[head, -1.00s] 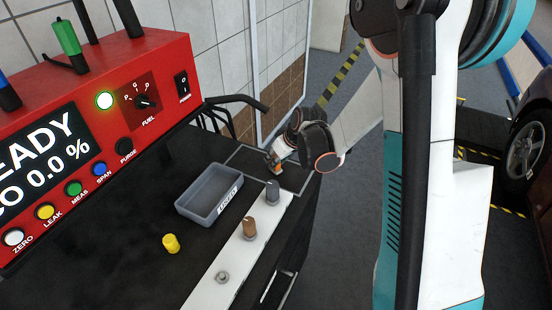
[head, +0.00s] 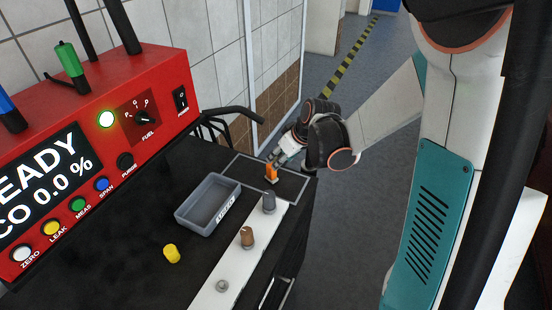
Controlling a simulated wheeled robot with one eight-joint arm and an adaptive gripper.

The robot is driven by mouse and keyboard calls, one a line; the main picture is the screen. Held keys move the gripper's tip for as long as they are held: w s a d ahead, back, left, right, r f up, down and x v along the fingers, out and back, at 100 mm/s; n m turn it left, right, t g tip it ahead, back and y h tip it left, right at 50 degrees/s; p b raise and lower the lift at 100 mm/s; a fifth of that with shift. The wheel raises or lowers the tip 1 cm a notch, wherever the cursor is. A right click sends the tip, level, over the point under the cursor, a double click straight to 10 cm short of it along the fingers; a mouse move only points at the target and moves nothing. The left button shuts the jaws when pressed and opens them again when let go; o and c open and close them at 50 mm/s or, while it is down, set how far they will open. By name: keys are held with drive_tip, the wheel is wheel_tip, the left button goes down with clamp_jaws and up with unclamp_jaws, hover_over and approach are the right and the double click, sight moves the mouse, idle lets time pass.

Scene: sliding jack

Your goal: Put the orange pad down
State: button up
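The small orange pad (head: 271,172) stands upright at the far right end of the black bench top, inside a thin pale outlined rectangle. A pale patch shows at its lower end. My gripper (head: 277,160) is right at the pad's upper part, reaching in from the right. The fingers are small and partly overlap the pad, so I cannot tell whether they grip it or stand just apart from it. The pad's lower end appears at the bench surface, though exact contact is too small to tell.
A grey labelled tray (head: 182,216) lies left of the pad. A dark grey knob (head: 268,203), a brown knob (head: 247,237) and a small metal one (head: 222,286) line a white strip. A yellow cap (head: 172,253) is nearer. A red analyser (head: 160,90) fills the left.

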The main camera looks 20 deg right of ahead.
drive_tip(key=shift+p+v, duration=0.3)
drive_tip(key=shift+v, duration=1.1)
